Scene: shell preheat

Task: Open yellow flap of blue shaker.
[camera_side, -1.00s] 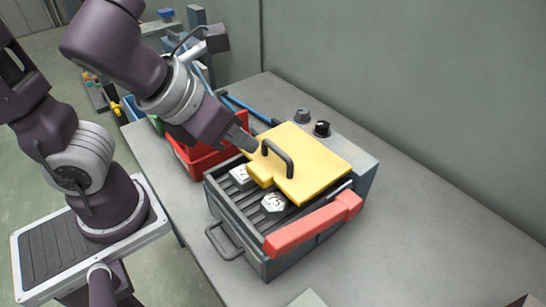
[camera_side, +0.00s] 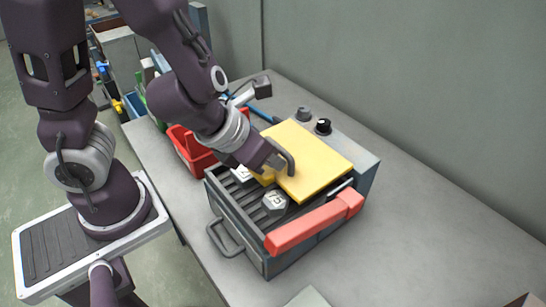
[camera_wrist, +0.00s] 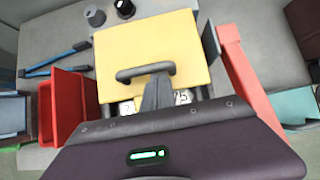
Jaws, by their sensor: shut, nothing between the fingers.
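The blue-grey shaker (camera_side: 234,232) is an open-topped box with a ribbed bed, standing on the grey bench. Its yellow flap (camera_side: 325,168) lies flat over the back part and also fills the middle of the wrist view (camera_wrist: 165,45). A dark bow handle (camera_wrist: 146,73) stands on the flap. My gripper (camera_side: 278,164) is shut and empty, low at the flap's front edge beside the handle. In the wrist view its fingers (camera_wrist: 158,92) overlap the front of the flap close to the handle; I cannot tell whether they touch.
A white hexagonal piece (camera_side: 275,202) lies on the ribbed bed; another white piece (camera_side: 241,174) is partly hidden behind my gripper. A red bar (camera_side: 315,222) runs along the shaker's right side. A red bin (camera_side: 190,150) stands close left. The bench at right is clear.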

